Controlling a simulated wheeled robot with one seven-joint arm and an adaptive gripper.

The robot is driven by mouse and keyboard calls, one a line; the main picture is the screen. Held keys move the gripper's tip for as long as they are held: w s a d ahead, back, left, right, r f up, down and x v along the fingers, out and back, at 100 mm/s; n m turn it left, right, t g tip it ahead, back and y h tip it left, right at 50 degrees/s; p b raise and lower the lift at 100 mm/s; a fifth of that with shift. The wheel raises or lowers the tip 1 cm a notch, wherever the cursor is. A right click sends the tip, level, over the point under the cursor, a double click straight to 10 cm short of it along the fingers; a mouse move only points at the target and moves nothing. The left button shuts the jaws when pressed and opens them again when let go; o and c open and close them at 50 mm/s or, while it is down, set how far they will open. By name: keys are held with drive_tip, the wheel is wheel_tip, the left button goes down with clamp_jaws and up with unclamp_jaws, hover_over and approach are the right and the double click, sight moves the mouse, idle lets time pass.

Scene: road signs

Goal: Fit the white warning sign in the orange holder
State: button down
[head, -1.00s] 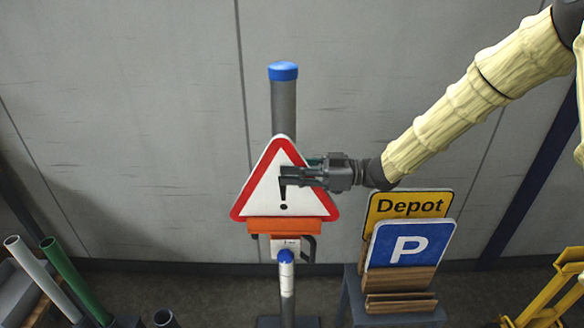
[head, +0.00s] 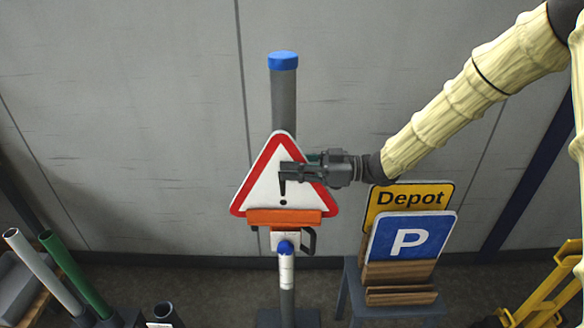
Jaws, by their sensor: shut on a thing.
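The white warning sign (head: 268,190), a triangle with a red border and a black exclamation mark, stands upright at the orange holder (head: 284,217) on the grey post. The holder covers the middle of the sign's bottom edge, and the lower corners stick out on both sides. My gripper (head: 288,172) reaches in from the right and is shut on the sign's right side, over the exclamation mark. How deep the bottom edge sits behind the holder's front is hidden.
A blue P sign (head: 410,240) and a yellow Depot sign (head: 408,197) stand in a wooden rack (head: 402,275) on the right. A blue-capped short post (head: 286,262) stands before the holder. Pipes (head: 75,272) lean at lower left, and a yellow frame (head: 548,290) is at lower right.

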drive_tip(key=shift+f, duration=0.1)
drive_tip(key=c, duration=1.4)
unclamp_jaws()
drive_tip(key=shift+f, duration=0.1)
drive_tip(key=d, duration=1.2)
drive_tip(key=shift+s, duration=0.1)
